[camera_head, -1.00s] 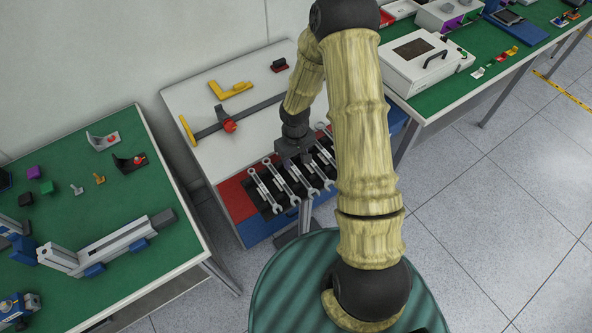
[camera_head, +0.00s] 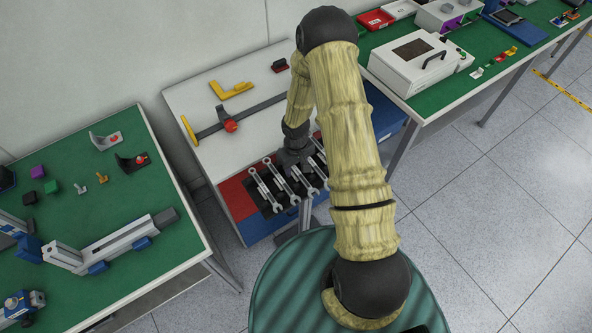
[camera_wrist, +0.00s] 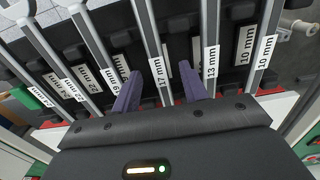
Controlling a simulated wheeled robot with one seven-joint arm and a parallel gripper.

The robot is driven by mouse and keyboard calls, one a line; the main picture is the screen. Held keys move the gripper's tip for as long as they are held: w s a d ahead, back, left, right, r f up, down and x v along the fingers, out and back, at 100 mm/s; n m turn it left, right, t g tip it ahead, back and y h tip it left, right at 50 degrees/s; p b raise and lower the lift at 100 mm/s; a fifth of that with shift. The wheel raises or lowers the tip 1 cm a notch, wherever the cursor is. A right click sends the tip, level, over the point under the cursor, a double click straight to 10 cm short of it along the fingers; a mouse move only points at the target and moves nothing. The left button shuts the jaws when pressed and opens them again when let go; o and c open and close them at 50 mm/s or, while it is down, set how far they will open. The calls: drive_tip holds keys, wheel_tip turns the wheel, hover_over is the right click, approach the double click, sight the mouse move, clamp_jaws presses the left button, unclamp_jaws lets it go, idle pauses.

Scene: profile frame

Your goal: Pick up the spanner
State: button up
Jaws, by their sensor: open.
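Several silver spanners lie side by side on a black rack (camera_head: 264,207) on the workbench in the head view. My gripper (camera_wrist: 161,67) is over the rack, its two purple fingers apart. In the wrist view, a spanner (camera_wrist: 146,30) beside the 17 mm label runs between the fingers, and I see no grip on it. Another spanner (camera_wrist: 208,30) near the 13 mm label lies just right of the right finger. In the head view, my gripper (camera_head: 294,160) hides the upper part of the middle spanners; the arm hides the rack's right end.
A yellow angle piece (camera_head: 232,90) and a long clamp (camera_head: 240,118) with a red knob lie behind the rack. A green-topped table (camera_head: 120,215) with small parts stands left. Another green bench (camera_head: 455,88) carries a white box (camera_head: 415,66) at right.

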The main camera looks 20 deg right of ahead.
sight(296, 169)
clamp_jaws()
drive_tip(key=shift+r, duration=0.1)
idle(0.3)
wheel_tip(296, 169, up, 10)
drive_tip(key=b, duration=0.1)
idle(0.4)
idle(0.4)
wheel_tip(296, 169, up, 3)
drive_tip(key=shift+p, duration=1.15)
